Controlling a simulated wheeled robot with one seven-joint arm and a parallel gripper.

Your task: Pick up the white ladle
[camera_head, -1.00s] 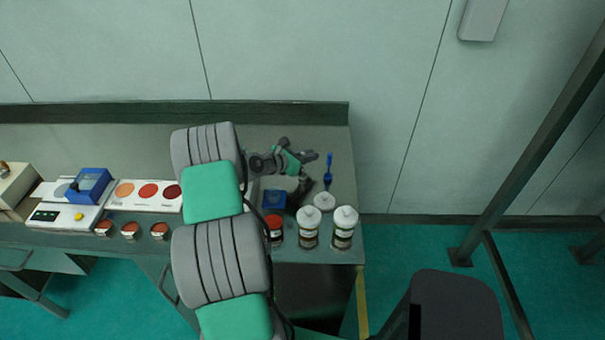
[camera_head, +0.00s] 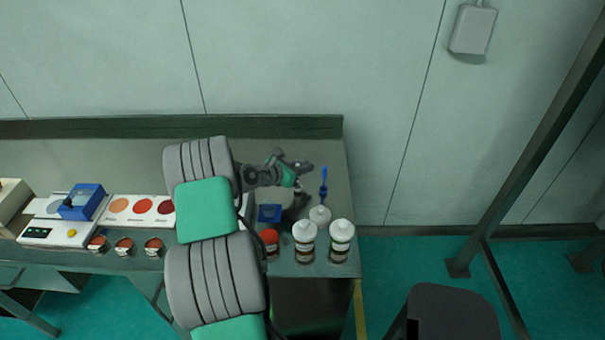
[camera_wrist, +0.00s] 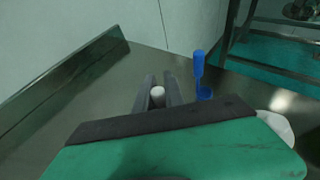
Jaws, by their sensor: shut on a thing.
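My gripper (camera_wrist: 160,86) is shut on a small white thing, which I take to be the white ladle (camera_wrist: 157,95). Only its pale rounded end shows between the two dark fingers in the wrist view. The rest of the ladle is hidden by my gripper. In the head view my gripper (camera_head: 305,170) is over the right part of the bench, left of a blue ladle (camera_head: 323,188). The blue ladle (camera_wrist: 199,70) stands upright to the right of my fingers in the wrist view, apart from them.
Two white-capped bottles (camera_head: 305,240) (camera_head: 341,240) and a round white item (camera_head: 320,214) stand near the bench's front right. A blue container (camera_head: 269,213) and a red-topped jar (camera_head: 270,240) are beside my arm. The bench's right edge is close.

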